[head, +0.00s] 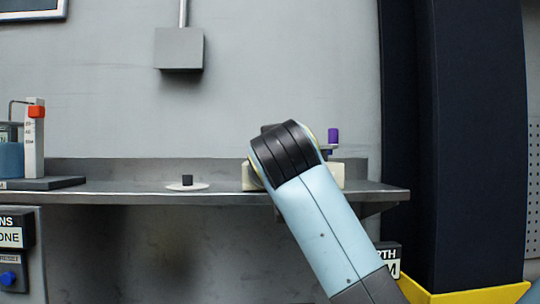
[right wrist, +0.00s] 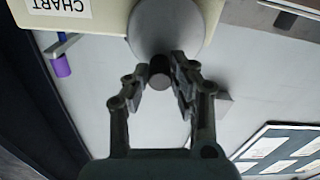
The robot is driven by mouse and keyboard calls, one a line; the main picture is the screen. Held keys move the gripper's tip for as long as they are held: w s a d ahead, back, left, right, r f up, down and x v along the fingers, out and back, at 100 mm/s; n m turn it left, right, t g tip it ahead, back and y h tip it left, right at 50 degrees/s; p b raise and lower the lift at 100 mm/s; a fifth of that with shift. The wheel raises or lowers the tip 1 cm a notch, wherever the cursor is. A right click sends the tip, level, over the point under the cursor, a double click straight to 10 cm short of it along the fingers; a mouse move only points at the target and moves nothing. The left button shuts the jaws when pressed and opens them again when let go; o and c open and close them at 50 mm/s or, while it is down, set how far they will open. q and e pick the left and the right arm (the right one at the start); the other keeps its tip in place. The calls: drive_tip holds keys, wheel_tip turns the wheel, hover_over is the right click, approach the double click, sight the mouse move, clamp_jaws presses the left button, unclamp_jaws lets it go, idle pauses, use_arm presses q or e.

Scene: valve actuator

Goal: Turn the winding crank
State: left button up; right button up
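The winding crank seems to be the purple handle (head: 333,135) on a thin arm beside a cream box (head: 337,175), right of my right arm in the head view. The right wrist view shows the purple handle (right wrist: 62,66) with a blue part at upper left, by the cream box (right wrist: 85,18) labelled CHART. My right gripper (right wrist: 160,68) has its fingers apart, a dark round knob (right wrist: 160,72) showing between their tips in front of a grey disc (right wrist: 165,28). Contact cannot be told. The handle is clear of the fingers. My right arm hides much of the box in the head view; my left gripper is out of view.
The cream box stands on a grey shelf (head: 120,198). A white disc with a dark peg (head: 187,181) lies mid-shelf. A stand with an orange slider (head: 36,112) is at left. A dark column (head: 430,130) rises at right. A grey wall box (head: 179,48) hangs above.

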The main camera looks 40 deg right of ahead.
clamp_jaws()
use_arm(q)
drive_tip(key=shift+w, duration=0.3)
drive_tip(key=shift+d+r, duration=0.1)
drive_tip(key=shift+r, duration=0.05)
